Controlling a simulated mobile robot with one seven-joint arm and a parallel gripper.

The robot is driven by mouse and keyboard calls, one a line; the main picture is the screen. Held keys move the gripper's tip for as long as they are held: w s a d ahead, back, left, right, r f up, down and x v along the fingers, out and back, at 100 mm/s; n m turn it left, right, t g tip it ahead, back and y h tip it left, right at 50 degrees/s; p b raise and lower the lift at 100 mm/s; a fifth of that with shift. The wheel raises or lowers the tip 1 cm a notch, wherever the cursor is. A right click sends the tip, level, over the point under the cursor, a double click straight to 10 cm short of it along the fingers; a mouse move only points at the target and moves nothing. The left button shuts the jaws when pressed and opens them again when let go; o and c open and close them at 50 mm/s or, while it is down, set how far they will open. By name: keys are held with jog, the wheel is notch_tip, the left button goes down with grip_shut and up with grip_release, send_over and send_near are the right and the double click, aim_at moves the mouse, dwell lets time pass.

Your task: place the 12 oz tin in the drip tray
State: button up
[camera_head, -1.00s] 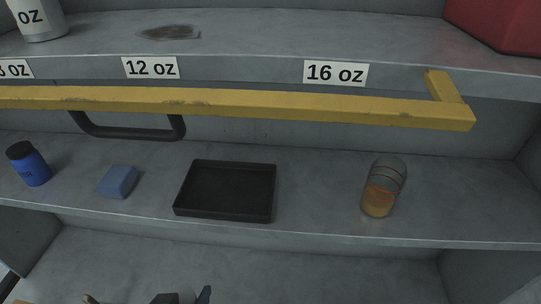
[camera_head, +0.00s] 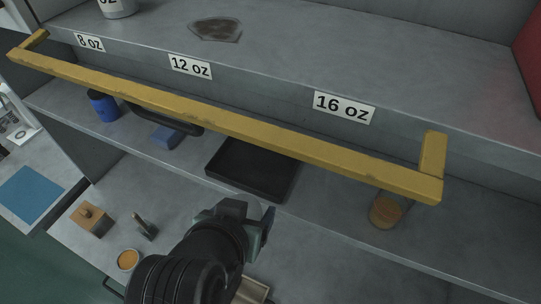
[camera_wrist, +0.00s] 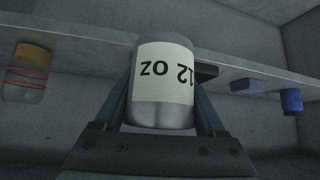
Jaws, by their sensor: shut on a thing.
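The 12 oz tin (camera_wrist: 163,85) is a silver cylinder with a white label, seen large in the wrist view, where its lettering reads upside down. My gripper (camera_wrist: 165,108) is shut on it, one finger on each side. In the head view my gripper (camera_head: 255,226) is below and in front of the lower shelf, and the tin is hidden there behind the hand. The drip tray (camera_head: 252,170) is a black, shallow, empty rectangular tray on the lower shelf, just beyond my gripper. A dark piece of the tray (camera_wrist: 207,73) shows beside the tin in the wrist view.
A yellow rail (camera_head: 250,127) runs across in front of the upper shelf, above the tray. A blue sponge (camera_head: 167,137) and a blue jar (camera_head: 104,106) stand left of the tray, an amber jar (camera_head: 385,212) right of it. A wooden box (camera_head: 90,220) lies lower left.

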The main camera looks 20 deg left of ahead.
jog(key=w, duration=0.1)
send_over(271, 161)
notch_tip(271, 161, down, 4)
jog(key=b, duration=0.4)
jog(key=shift+r, duration=0.3)
